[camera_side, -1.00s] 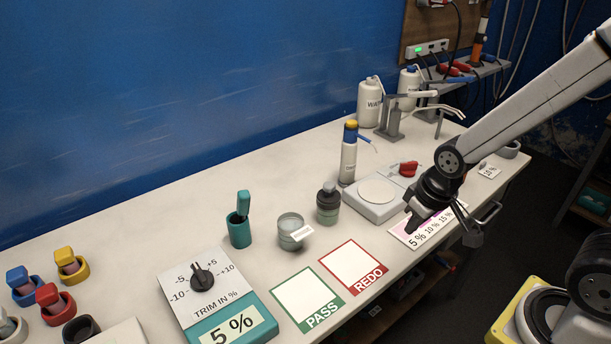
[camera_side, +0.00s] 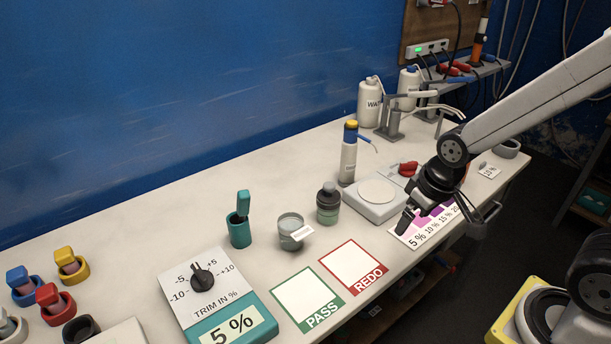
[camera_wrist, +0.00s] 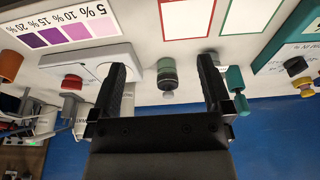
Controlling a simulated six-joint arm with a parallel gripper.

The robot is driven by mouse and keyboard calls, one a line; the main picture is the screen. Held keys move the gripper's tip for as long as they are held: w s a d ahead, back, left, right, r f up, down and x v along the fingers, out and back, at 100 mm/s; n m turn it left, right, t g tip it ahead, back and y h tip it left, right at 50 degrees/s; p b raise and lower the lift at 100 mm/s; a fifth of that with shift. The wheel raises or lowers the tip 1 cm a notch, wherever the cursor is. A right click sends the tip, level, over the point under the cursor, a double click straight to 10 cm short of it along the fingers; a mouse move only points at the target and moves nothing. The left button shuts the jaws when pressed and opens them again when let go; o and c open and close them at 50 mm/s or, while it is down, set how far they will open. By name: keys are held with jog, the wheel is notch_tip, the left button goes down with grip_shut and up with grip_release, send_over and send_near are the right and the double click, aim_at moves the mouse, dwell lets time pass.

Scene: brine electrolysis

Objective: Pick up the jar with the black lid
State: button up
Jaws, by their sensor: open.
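The jar with the black lid (camera_side: 328,207) stands upright on the bench, left of the white scale. It has a greenish body. In the wrist view the jar (camera_wrist: 166,70) appears between my two fingers, farther off, with nothing touching it. My gripper (camera_side: 441,222) is open and empty, over the colour card at the bench's front right, well to the right of the jar. Both fingers of my gripper (camera_wrist: 161,68) show spread apart in the wrist view.
A lidless grey-green jar with a white label (camera_side: 290,230) stands left of the jar. Behind are a yellow-capped bottle (camera_side: 348,160) and the scale (camera_side: 376,198). The colour card (camera_side: 405,238) lies under my gripper. PASS (camera_side: 306,298) and REDO (camera_side: 353,268) squares lie in front.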

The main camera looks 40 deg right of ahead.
jog(key=w+d+r+m+t+y, duration=0.1)
jog(key=w+d+m+y, duration=0.25)
jog(key=w+m, duration=0.4)
jog(key=w+d+r+m+t+y, duration=0.1)
jog(key=w+d+m+y, duration=0.1)
jog(key=w+m+y, duration=0.45)
jog(key=w+d+r+m+t+y, duration=0.1)
jog(key=w+d+m+y, duration=0.1)
jog(key=w+m, duration=0.6)
send_near(330, 201)
jog(key=shift+m+g+y, duration=0.3)
jog(key=w+f, duration=0.3)
jog(key=shift+d+f, duration=0.1)
jog(key=shift+d, duration=0.05)
jog(key=shift+f, duration=0.3)
jog(key=shift+x, duration=3.9)
jog(key=shift+r, duration=0.15)
jog(key=c, duration=1.2)
